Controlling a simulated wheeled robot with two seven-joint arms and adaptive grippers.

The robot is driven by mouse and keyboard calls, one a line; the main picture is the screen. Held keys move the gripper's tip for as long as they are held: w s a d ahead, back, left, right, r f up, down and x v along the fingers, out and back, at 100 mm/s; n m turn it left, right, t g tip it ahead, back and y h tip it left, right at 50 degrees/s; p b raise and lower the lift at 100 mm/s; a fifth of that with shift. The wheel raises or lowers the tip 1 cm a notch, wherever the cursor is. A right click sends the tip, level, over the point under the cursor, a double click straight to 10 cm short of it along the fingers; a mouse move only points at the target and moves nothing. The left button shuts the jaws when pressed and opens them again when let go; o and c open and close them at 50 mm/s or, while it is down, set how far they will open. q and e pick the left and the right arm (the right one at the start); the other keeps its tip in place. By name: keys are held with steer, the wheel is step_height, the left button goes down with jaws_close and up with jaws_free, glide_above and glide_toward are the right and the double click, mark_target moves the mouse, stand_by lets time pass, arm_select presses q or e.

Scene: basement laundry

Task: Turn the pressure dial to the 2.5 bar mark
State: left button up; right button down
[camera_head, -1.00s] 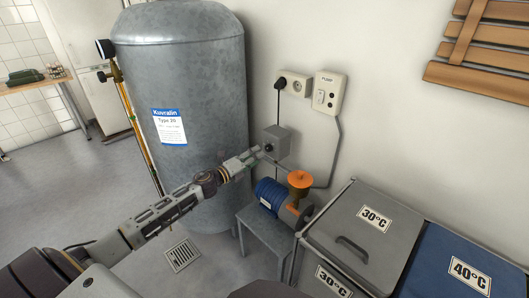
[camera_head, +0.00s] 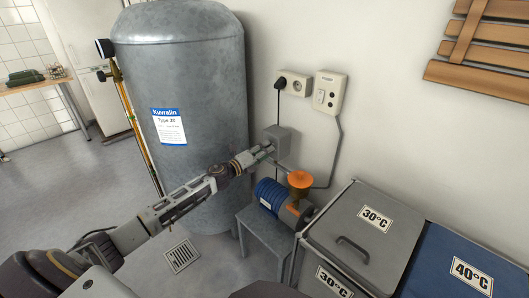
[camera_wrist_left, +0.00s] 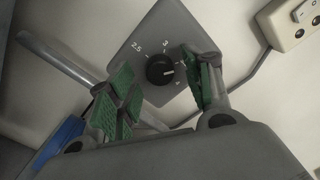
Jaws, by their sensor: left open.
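The pressure dial (camera_wrist_left: 160,70) is a round black knob on a grey box (camera_wrist_left: 148,28), seen in the wrist view. Its white pointer line points to the right, away from the 2.5 mark (camera_wrist_left: 136,46) at its upper left. The 3 mark (camera_wrist_left: 166,37) is above the knob; the scale on the right is partly hidden by a finger. In the head view the box (camera_head: 281,139) is on the wall, and the dial is hidden behind my left gripper (camera_head: 266,149). That gripper is open, its green-padded fingers on either side of the knob. My right gripper is not in view.
A blue pump (camera_head: 271,194) with an orange funnel-like top (camera_head: 299,180) sits on a small grey stand below the box. A large grey tank (camera_head: 190,90) stands to the left. Sockets (camera_head: 293,84) are above; laundry bins (camera_head: 355,235) stand at lower right.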

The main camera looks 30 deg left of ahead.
arm_select(q)
steer(key=shift+w+d, duration=0.1)
steer(key=shift+w, duration=0.15)
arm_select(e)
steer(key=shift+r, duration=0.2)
arm_select(q)
steer(key=c, duration=1)
steer(key=shift+c, duration=0.2)
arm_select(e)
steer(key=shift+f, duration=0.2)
